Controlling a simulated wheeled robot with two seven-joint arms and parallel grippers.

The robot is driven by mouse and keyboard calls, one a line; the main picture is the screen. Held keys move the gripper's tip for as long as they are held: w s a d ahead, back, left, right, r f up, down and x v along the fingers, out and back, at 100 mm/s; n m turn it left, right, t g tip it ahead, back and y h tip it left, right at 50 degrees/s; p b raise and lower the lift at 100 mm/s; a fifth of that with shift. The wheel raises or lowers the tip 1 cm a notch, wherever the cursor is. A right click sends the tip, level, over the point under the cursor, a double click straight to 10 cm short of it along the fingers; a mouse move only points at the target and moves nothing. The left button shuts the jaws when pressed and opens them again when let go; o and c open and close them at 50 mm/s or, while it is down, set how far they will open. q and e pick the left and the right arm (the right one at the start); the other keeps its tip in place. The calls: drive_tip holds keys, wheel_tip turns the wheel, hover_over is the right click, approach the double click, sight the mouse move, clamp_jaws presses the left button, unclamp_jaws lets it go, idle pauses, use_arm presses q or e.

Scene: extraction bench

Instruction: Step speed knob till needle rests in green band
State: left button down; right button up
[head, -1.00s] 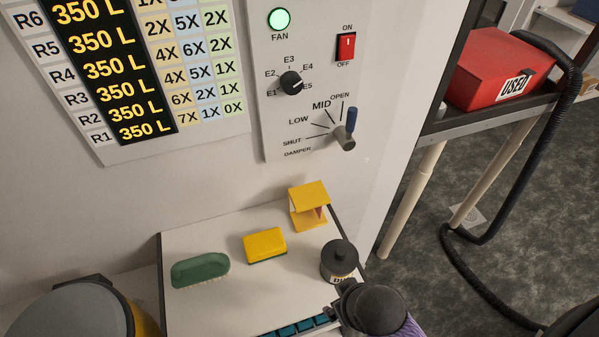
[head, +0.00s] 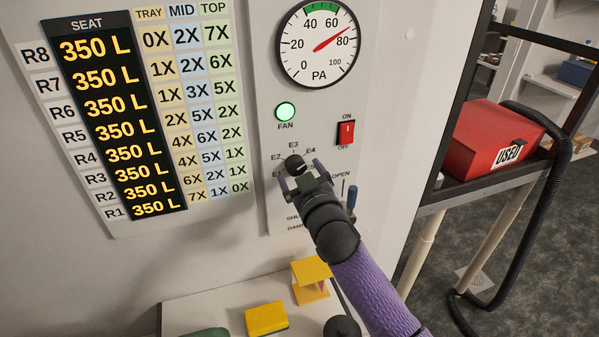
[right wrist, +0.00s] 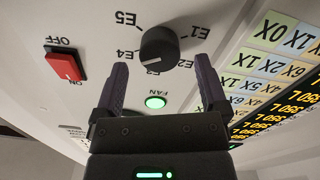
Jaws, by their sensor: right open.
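The speed knob (head: 294,162) is dark and round, on the white panel, with labels E1 to E5 around it. Its pale pointer mark seems to face E4, but it is small. In the right wrist view the knob (right wrist: 160,48) sits between and just beyond the fingertips. My right gripper (head: 301,173) is open, one finger to each side of the knob; no contact shows. The gauge (head: 312,62) has its red needle at about 70, right of and outside the green band (head: 321,7) at the top. My left gripper is not in view.
A green FAN lamp (head: 285,111) and a red switch (head: 346,132) are above the knob. The damper lever's blue handle (head: 352,198) is close to the right of my gripper. A yellow stand (head: 311,278) and yellow block (head: 266,318) are on the bench below.

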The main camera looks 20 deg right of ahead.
drive_tip(key=shift+w, duration=0.55)
clamp_jaws()
drive_tip(key=shift+n, duration=0.3)
drive_tip(key=n+p, duration=0.1)
drive_tip(key=n, duration=0.3)
drive_tip(key=shift+a+n, duration=0.1)
drive_tip(key=shift+n, duration=0.3)
drive_tip(key=n, duration=0.6)
drive_tip(key=shift+f+p, duration=0.1)
drive_tip(key=shift+p, duration=0.3)
drive_tip(key=shift+n, duration=0.3)
